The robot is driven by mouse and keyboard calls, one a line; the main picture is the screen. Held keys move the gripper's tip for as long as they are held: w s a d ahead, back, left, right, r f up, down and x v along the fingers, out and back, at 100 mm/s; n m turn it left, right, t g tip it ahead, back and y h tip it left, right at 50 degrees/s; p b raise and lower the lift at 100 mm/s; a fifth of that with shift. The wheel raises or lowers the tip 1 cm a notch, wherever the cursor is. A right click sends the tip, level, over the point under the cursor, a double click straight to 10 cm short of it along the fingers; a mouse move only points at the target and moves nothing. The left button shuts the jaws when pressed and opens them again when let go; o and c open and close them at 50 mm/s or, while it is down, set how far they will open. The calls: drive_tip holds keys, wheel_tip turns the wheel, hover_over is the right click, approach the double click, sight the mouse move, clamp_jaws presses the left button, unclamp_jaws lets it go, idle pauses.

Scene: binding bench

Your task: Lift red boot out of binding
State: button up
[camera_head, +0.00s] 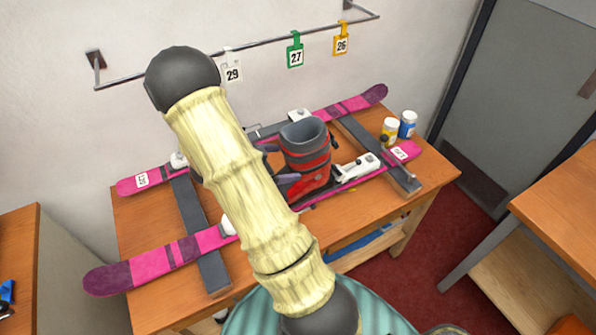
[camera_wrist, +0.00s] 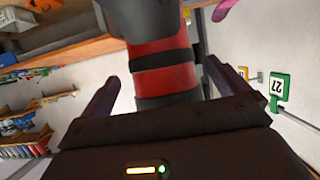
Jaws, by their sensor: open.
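The red boot (camera_head: 306,158), red and dark grey with straps, stands upright over the near pink ski (camera_head: 205,243). A white binding part (camera_head: 358,168) sits just right of the boot; the rest of the binding is hidden or unclear. My gripper (camera_head: 278,163) is at the boot's left side, mostly behind my arm. In the wrist view my gripper (camera_wrist: 162,85) is open, with a finger on either side of the boot's red shaft (camera_wrist: 166,78). I cannot tell whether the fingers touch it.
A second pink ski (camera_head: 145,180) lies behind, across the dark bench supports (camera_head: 192,230). A yellow bottle (camera_head: 390,130) and a blue bottle (camera_head: 408,124) stand at the right. Number tags, including a green one (camera_head: 295,52), hang from the wall rail (camera_head: 275,43).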

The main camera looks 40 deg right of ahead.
sight(286, 161)
drive_tip(key=x, duration=0.3)
drive_tip(key=shift+d+p, duration=0.25)
drive_tip(key=shift+p, duration=0.1)
drive_tip(key=shift+r, duration=0.1)
drive_tip(key=c, duration=1.8)
drive_tip(key=shift+r+b, duration=0.7)
drive_tip(key=shift+r, duration=4.3)
